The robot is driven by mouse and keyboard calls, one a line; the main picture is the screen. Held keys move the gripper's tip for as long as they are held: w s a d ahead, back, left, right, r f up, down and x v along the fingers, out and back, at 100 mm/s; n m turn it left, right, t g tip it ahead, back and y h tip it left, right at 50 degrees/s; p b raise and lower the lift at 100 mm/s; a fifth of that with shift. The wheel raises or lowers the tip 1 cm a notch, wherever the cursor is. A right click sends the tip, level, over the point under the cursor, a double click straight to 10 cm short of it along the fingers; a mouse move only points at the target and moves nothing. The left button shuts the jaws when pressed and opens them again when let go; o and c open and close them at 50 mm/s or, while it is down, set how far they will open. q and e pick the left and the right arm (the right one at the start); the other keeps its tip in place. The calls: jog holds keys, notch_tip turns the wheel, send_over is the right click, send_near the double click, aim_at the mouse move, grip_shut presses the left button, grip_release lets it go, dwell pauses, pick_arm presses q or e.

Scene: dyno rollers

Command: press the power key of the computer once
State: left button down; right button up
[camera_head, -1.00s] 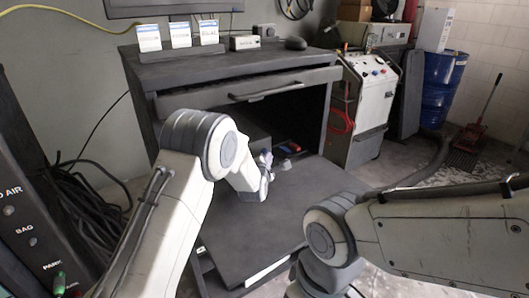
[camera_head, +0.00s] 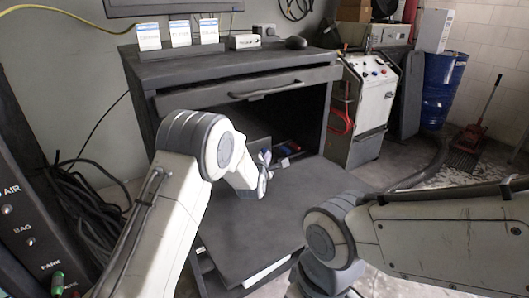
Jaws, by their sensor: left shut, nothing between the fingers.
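A grey box (camera_head: 258,134), which looks like the computer's case, stands inside the open cabinet and is partly hidden behind my left arm. Its power key cannot be made out. My left gripper (camera_head: 265,162) is shut and empty in front of the cabinet opening, above the lowered dark panel. I cannot tell whether its fingertips touch the box. My right arm comes in from the right and bends downward, and its gripper does not show.
The dark cabinet (camera_head: 180,75) carries a row of cards (camera_head: 181,34) and a black mouse (camera_head: 296,43) on top. The lowered panel (camera_head: 260,225) lies below my left gripper. A white machine (camera_head: 368,95) and a blue drum (camera_head: 441,88) stand at the right.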

aim_at(277, 173)
pick_arm(q)
jog(key=shift+w+a, duration=0.25)
jog(key=shift+w, duration=0.05)
jog(key=shift+s+d, duration=0.1)
dwell(0.6)
jog(key=shift+s+d+b, duration=0.35)
jog(key=shift+s+b, duration=0.1)
jog(key=shift+s, duration=0.15)
jog(key=shift+s+d+b, duration=0.4)
jog(key=shift+s+d, duration=0.8)
jog(key=shift+s, duration=0.3)
jog(key=shift+s+d, duration=0.3)
jog(key=shift+s, duration=0.2)
jog(key=shift+r, duration=0.1)
